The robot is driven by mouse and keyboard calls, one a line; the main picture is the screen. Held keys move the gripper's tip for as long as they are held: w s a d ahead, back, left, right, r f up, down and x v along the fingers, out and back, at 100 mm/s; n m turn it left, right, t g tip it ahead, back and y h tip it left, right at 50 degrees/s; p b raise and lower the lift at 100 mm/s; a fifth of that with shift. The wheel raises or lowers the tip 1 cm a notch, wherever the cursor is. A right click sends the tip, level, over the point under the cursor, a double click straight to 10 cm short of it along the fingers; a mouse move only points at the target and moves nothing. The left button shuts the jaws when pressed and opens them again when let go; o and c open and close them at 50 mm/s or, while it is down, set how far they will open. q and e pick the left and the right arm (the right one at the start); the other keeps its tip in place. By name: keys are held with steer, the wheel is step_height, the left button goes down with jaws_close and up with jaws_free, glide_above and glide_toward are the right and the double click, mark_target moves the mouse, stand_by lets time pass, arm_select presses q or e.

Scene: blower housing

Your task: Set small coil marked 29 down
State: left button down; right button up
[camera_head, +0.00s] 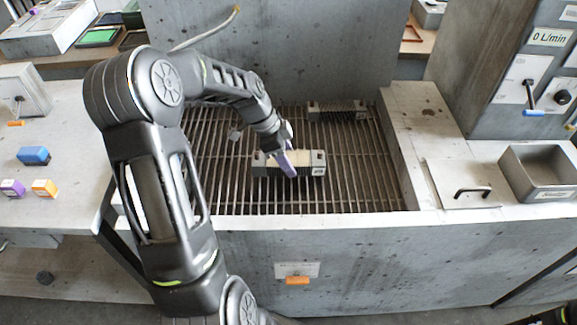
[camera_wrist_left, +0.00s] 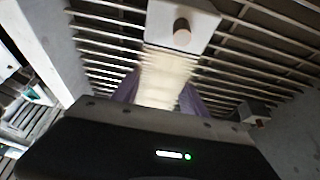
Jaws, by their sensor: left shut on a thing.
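My left gripper (camera_head: 288,170) is over the middle of the grate, its purple fingers shut on a small coil (camera_head: 305,158). The coil has grey end blocks and a pale ribbed body, and lies crosswise in the head view. In the left wrist view the coil (camera_wrist_left: 167,72) runs between the fingers (camera_wrist_left: 160,92), with a pale end plate and a copper-coloured stub. A dark mark on its right end is too small to read. I cannot tell whether it touches the bars. My right gripper is out of view.
A second coil (camera_head: 337,110) lies at the back of the slatted grate (camera_head: 365,185). Concrete walls and ledges surround the grate. To the right are a lid with a black handle (camera_head: 472,191) and a grey bin (camera_head: 540,172). Coloured blocks (camera_head: 33,156) sit on the left ledge.

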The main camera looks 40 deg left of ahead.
arm_select(q)
step_height(320, 180, down, 3)
steer(key=shift+f+p, duration=0.1)
steer(key=shift+p, duration=0.25)
steer(key=shift+f, duration=0.15)
steer(key=c, duration=0.6)
jaws_free()
steer(key=shift+r, duration=0.2)
steer(key=b+v, duration=0.2)
steer(key=v, duration=1)
steer(key=shift+f, duration=0.1)
